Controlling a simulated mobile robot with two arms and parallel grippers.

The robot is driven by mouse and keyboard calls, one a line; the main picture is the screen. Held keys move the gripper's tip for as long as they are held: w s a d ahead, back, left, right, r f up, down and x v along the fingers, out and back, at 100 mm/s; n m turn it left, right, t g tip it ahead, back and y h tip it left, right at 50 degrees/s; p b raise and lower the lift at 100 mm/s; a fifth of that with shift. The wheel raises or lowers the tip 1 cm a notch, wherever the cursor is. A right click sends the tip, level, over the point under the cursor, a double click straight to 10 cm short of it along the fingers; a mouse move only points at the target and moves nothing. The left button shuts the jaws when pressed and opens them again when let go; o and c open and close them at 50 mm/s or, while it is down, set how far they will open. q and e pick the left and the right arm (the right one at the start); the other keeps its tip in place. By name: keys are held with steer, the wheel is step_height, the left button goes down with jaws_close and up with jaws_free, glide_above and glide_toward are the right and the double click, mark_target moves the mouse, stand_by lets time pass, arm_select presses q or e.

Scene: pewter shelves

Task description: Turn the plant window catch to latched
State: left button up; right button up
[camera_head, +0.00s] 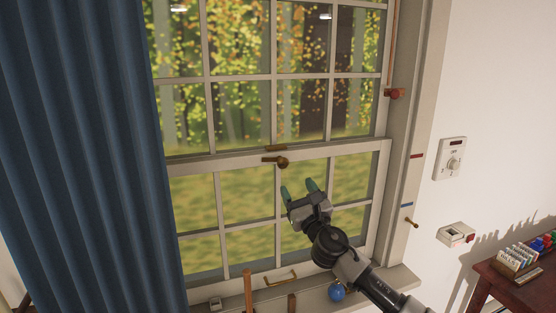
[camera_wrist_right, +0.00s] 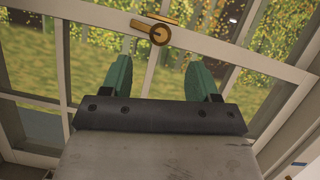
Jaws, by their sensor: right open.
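The window catch (camera_head: 277,161) is a small brass piece at the middle of the window's meeting rail. Its round knob is at the right and a short lever points left. In the right wrist view the catch (camera_wrist_right: 158,32) shows ahead of the fingers, with a brass plate just above it on the rail. My right gripper (camera_head: 299,189) is open and empty, below and slightly right of the catch, in front of the lower panes. Its two green fingertips point up toward the rail and are apart from the catch. My left gripper is not in view.
A blue curtain (camera_head: 85,150) hangs at the left of the window. On the sill is a blue ball (camera_head: 336,292), and a brass handle (camera_head: 281,278) is on the lower sash.

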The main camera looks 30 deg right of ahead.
mark_target(284, 166)
steer(key=p+x, duration=0.1)
steer(key=x, duration=0.4)
steer(key=shift+s+d+r, duration=0.1)
steer(key=shift+s+r, duration=0.05)
steer(key=x, duration=0.4)
steer(key=shift+f, duration=0.25)
steer(key=shift+w+r, duration=0.2)
steer(key=shift+w, duration=0.3)
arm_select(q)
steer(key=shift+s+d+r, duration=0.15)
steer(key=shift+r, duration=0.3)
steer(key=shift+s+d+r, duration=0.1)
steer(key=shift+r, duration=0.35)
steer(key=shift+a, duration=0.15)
arm_select(e)
steer(key=c, duration=0.9)
